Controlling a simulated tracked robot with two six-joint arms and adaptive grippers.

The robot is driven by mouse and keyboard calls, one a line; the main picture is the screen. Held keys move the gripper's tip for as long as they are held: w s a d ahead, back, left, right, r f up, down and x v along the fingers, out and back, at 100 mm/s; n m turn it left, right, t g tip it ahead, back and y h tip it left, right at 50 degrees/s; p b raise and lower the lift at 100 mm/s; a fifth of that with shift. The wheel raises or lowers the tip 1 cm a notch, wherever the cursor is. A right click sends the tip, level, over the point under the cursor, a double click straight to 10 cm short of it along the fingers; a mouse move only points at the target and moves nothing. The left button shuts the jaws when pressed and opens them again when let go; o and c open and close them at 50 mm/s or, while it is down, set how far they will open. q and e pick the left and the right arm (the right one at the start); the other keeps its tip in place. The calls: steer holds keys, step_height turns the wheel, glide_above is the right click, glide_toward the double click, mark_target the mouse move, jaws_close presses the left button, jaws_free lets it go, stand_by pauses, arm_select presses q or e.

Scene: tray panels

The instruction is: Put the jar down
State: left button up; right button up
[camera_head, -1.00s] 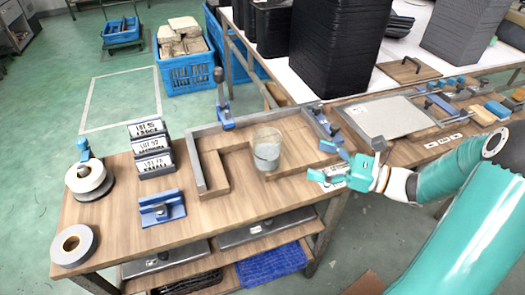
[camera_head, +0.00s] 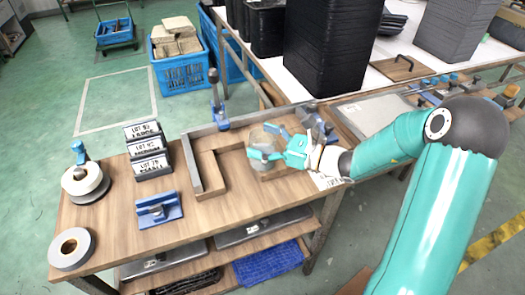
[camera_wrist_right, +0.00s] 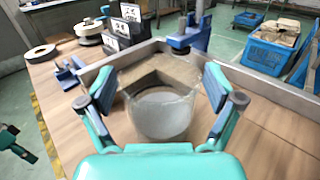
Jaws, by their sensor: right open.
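The jar (camera_head: 262,138) is clear glass with pale grey contents in its lower part. It stands upright on the wooden bench, beside the wooden corner piece inside the grey metal frame. My right gripper (camera_head: 268,146) reaches it from the right. In the right wrist view the jar (camera_wrist_right: 162,112) sits between the spread fingers of this gripper (camera_wrist_right: 160,92), with a gap visible on each side. The fingers partly cover the jar in the head view. A teal and dark part at the left edge of the wrist view looks like my left gripper (camera_wrist_right: 18,142); its jaws are unclear.
Black labelled blocks (camera_head: 147,150), a blue fixture (camera_head: 158,210) and tape rolls (camera_head: 73,248) occupy the bench's left side. Bare wood lies left of the frame.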

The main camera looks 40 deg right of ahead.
steer(key=shift+x, duration=1.15)
steer(key=c, duration=1.6)
steer(key=shift+r, duration=0.1)
